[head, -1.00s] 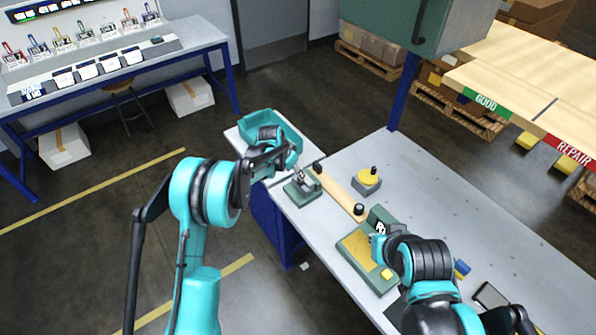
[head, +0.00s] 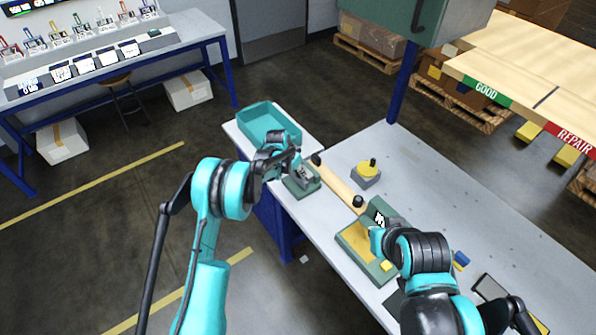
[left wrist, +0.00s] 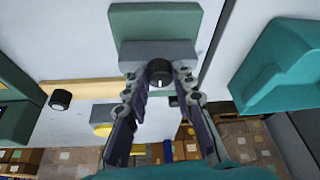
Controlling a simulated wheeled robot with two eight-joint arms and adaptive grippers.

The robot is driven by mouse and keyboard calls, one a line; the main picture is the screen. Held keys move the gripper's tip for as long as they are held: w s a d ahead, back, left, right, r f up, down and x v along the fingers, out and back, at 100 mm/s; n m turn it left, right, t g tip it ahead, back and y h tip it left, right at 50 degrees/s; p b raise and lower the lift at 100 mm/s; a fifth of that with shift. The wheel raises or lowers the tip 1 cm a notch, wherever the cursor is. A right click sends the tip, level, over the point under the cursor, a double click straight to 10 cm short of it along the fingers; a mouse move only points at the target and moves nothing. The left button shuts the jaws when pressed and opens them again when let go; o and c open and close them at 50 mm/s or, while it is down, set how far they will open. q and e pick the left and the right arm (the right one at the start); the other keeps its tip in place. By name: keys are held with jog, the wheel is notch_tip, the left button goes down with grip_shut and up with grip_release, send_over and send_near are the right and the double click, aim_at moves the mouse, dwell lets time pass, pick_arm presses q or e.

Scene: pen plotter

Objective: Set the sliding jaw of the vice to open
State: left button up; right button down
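The vice (head: 300,189) is a small green base with grey jaws at the near left corner of the grey workbench, partly hidden by my left gripper (head: 301,170). In the left wrist view, its green body (left wrist: 155,20) and grey jaw (left wrist: 135,52) lie straight ahead, with a round black knob (left wrist: 160,73) in front of the jaw. My left gripper (left wrist: 157,92) is open, one finger on each side of the knob; I cannot tell whether they touch it. My right gripper (head: 376,240) is at the green plotter-like fixture, its fingers mostly hidden by its own arm.
A wooden bar (head: 337,184) with black knobs lies right of the vice. A yellow-topped grey block (head: 366,173) stands behind it. A teal bin (head: 268,123) is on the side table at left. The green fixture (head: 352,254) sits nearer me. The bench's far right is mostly clear.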

pick_arm(q)
jog(key=shift+s+a+f+b, duration=0.1)
jog(key=shift+s+a+b, duration=0.55)
jog(key=shift+a, duration=0.45)
grip_shut()
jog(key=shift+s, duration=0.25)
jog(key=o, duration=1)
grip_release()
jog(key=shift+a, duration=0.1)
jog(key=shift+o, duration=0.2)
jog(key=shift+a, duration=0.1)
jog(key=shift+r, duration=0.4)
jog(key=v, duration=1.1)
jog(key=shift+s+r, duration=0.15)
jog(key=shift+a, duration=0.1)
